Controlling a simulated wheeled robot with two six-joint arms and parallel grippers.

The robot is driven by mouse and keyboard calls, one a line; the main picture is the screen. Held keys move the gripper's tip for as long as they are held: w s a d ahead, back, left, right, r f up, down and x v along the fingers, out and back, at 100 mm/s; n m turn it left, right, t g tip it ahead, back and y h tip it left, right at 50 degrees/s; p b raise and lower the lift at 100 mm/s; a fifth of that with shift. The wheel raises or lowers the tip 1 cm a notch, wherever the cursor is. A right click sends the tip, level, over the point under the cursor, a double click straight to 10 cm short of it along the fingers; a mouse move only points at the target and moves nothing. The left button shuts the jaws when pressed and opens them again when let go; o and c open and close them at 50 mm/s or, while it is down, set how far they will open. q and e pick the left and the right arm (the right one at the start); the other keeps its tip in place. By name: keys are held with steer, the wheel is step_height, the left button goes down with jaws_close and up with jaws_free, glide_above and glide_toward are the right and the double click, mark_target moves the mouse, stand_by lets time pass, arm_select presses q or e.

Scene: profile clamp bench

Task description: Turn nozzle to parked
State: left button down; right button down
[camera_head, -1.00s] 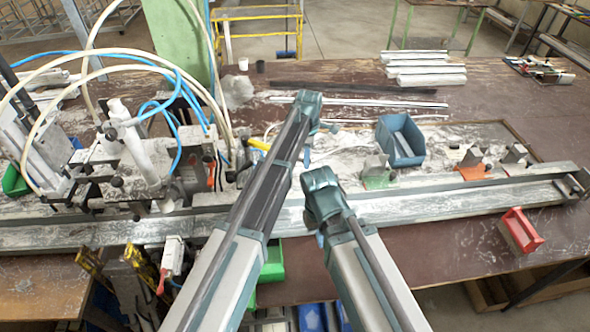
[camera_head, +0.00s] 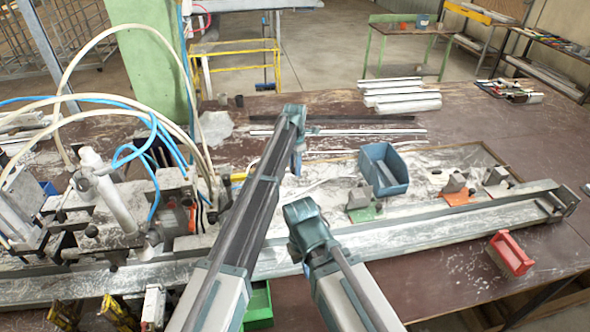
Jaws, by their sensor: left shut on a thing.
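My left arm reaches up from the bottom middle over the bench, and its wrist bends down at the far end. My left gripper (camera_head: 297,163) points down there, small and partly covered by its own arm. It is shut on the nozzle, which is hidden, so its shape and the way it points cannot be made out. My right gripper (camera_head: 306,266) hangs under its wrist, nearer to me, over the long metal profile (camera_head: 410,232). Its fingers are mostly hidden, and I cannot tell whether they are open.
A clamp machine with hoses (camera_head: 105,200) stands at the left. A blue bin (camera_head: 384,170) is right of my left gripper. Small blocks on green (camera_head: 363,200) and orange (camera_head: 456,190) bases stand behind the profile. A red bin (camera_head: 511,254) is at front right. White bars (camera_head: 402,95) lie at the back.

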arm_select(q)
steer(key=shift+w+a, duration=0.1)
steer(key=shift+w, duration=0.15)
steer(key=c, duration=0.5)
jaws_free()
steer(key=shift+s, duration=0.1)
steer(key=shift+r, duration=0.1)
step_height(320, 180, up, 14)
steer(key=p, duration=1.4)
steer(key=shift+f, duration=0.2)
